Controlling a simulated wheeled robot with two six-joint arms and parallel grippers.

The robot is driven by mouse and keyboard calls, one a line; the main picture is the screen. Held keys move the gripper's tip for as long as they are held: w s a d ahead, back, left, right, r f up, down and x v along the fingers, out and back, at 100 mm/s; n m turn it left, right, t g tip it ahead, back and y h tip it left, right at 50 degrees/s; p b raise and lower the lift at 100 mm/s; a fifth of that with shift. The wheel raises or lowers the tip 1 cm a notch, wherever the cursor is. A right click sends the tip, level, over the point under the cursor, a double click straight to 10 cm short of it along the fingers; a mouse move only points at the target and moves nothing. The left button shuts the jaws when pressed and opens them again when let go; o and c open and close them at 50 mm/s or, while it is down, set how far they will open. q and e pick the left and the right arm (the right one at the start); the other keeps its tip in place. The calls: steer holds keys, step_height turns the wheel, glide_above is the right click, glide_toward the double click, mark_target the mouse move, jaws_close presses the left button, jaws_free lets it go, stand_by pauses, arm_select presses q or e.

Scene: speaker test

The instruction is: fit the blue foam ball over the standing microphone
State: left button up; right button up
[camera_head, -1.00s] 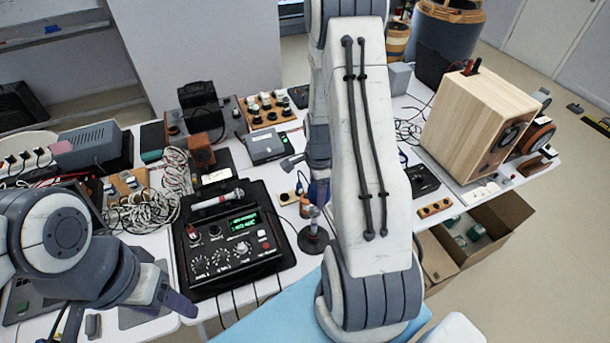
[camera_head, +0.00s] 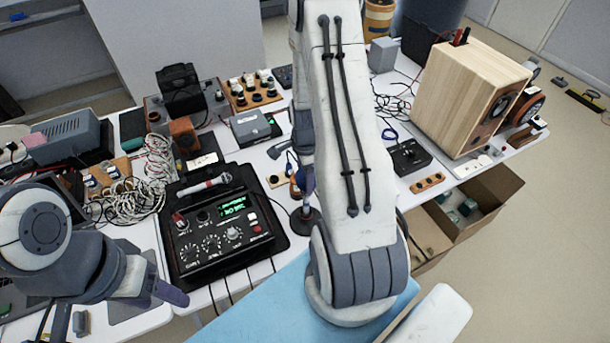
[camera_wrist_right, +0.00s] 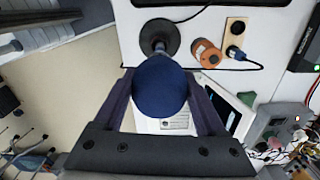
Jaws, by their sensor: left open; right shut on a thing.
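The blue foam ball (camera_wrist_right: 160,85) sits between the two dark fingers of my right gripper (camera_wrist_right: 160,78), which is shut on it. In the right wrist view the ball lines up with the standing microphone's stem (camera_wrist_right: 160,48) and hides its upper part. The microphone's round dark base (camera_head: 305,222) stands on the white table; in the head view the ball (camera_head: 307,179) is just above the stem, partly behind my right arm. I cannot tell how far the ball encloses the microphone. My left gripper (camera_head: 168,290) is open and empty at the table's front left.
A black mixer (camera_head: 222,232) with a hand microphone (camera_head: 205,184) lying on it stands left of the stand. An orange cylinder (camera_wrist_right: 206,52) and a wooden socket strip (camera_wrist_right: 235,38) are close to the base. A wooden speaker (camera_head: 465,95) stands at the right.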

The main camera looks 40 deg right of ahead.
mark_target(304, 189)
steer(key=shift+f+b, duration=1.6)
steer(key=shift+f, duration=0.75)
steer(key=shift+a+f+b, duration=0.1)
steer(key=shift+f+b, duration=0.25)
steer(key=shift+f, duration=0.15)
steer(key=o, duration=1.2)
steer(key=shift+o, duration=0.2)
